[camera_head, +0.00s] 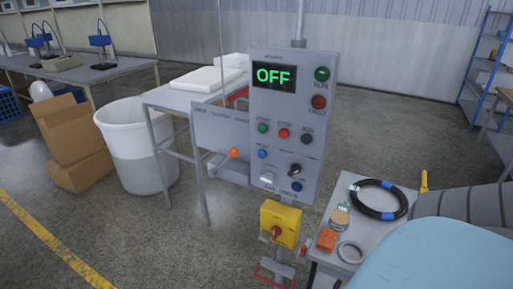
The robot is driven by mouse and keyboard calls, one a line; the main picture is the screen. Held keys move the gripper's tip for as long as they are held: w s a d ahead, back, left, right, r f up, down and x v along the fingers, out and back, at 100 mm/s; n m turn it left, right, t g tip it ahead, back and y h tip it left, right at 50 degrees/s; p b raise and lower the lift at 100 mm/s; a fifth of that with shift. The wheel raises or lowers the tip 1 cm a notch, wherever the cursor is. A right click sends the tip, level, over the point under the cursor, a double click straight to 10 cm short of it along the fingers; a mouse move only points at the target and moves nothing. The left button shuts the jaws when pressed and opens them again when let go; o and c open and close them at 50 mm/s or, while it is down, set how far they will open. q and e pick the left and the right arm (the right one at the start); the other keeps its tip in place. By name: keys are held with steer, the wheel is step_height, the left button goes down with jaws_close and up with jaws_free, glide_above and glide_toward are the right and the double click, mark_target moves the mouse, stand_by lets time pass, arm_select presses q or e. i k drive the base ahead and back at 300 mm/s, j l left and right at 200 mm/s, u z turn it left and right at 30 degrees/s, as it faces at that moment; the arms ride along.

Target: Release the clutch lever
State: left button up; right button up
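A grey control panel (287,130) stands upright on a post, with a display (273,77) reading OFF in green. On the grey side plate (208,123) left of the panel sits an orange ball knob (234,152), with a short pale metal bar (217,167) below it. This looks like a lever, but its label is too small to read, so I cannot tell if it is the clutch lever. A yellow box (280,224) with a red switch (276,232) hangs under the panel. A red pedal-like frame (273,275) is near the floor. Neither gripper is in view.
A small grey table (333,244) at the right holds a black-and-blue coiled hose (379,199), an orange block (327,239) and a metal ring (350,252). A large light-blue surface fills the bottom right corner. A white bin (133,145) and cardboard boxes (72,145) stand left.

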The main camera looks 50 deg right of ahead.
mark_target(233, 152)
steer(key=z, duration=1.3)
